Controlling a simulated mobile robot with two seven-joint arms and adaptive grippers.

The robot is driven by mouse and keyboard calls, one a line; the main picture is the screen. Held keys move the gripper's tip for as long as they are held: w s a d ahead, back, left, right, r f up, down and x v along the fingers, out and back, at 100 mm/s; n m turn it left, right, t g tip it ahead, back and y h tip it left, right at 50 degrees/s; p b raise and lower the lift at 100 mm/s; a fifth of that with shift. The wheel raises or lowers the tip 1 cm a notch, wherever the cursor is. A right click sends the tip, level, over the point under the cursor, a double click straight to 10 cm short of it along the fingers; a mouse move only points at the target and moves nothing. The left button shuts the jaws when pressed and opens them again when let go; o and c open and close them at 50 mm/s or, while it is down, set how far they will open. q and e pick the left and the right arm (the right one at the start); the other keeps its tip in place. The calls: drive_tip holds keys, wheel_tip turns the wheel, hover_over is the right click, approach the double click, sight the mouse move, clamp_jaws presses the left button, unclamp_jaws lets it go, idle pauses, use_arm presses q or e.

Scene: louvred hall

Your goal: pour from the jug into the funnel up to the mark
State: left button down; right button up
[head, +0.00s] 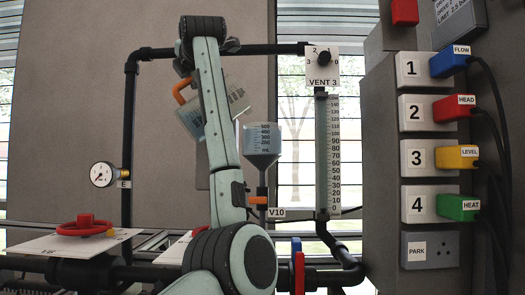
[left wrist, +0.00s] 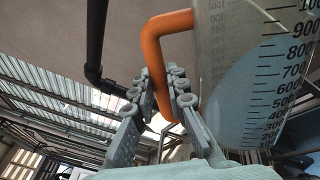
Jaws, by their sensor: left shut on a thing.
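The clear jug (head: 190,122) is tilted, with its orange handle (head: 181,90) at upper left. My left arm crosses in front of it and hides its middle. In the left wrist view my left gripper (left wrist: 166,98) is shut on the orange handle (left wrist: 152,50), beside the jug's graduated wall (left wrist: 262,75). A slanting edge between paler and greyer areas crosses that wall, perhaps the liquid surface. The funnel (head: 263,138) stands upright just right of and below the jug and has marks on its front. Its liquid level and any stream are too small to tell. My right gripper is not in view.
A valve with an orange lever (head: 258,200) sits under the funnel, by the V10 label (head: 276,213). A tall scale tube (head: 328,150) stands right of the funnel below the VENT 3 dial (head: 322,62). A socket panel (head: 385,160) fills the right side. A gauge (head: 102,174) is at left.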

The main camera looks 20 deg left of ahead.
sight(185, 104)
use_arm(q)
drive_tip(key=shift+r, duration=0.15)
drive_tip(key=f+n+b, duration=0.1)
drive_tip(key=f+b, duration=0.1)
drive_tip(key=f+n, duration=0.1)
drive_tip(key=f, duration=0.1)
drive_tip(key=shift+s+a+n+b, duration=0.3)
drive_tip(key=shift+s+a+b, duration=0.05)
drive_tip(key=shift+b, duration=0.05)
drive_tip(key=shift+s+a+f+n, duration=0.2)
drive_tip(key=shift+f+n, duration=0.15)
drive_tip(key=shift+n, duration=0.15)
drive_tip(key=shift+s+a+r+n+p, duration=0.3)
drive_tip(key=shift+s+a+r+n, duration=0.25)
drive_tip(key=shift+a, duration=0.15)
drive_tip(key=shift+s+a+r+n+p, duration=0.25)
drive_tip(key=shift+s+a+r+n, duration=0.2)
drive_tip(key=shift+a+n, duration=0.2)
drive_tip(key=shift+s+a+r+n+p, duration=0.3)
drive_tip(key=shift+s+a+r+n, duration=0.2)
drive_tip(key=shift+a, duration=0.2)
drive_tip(key=shift+r, duration=0.15)
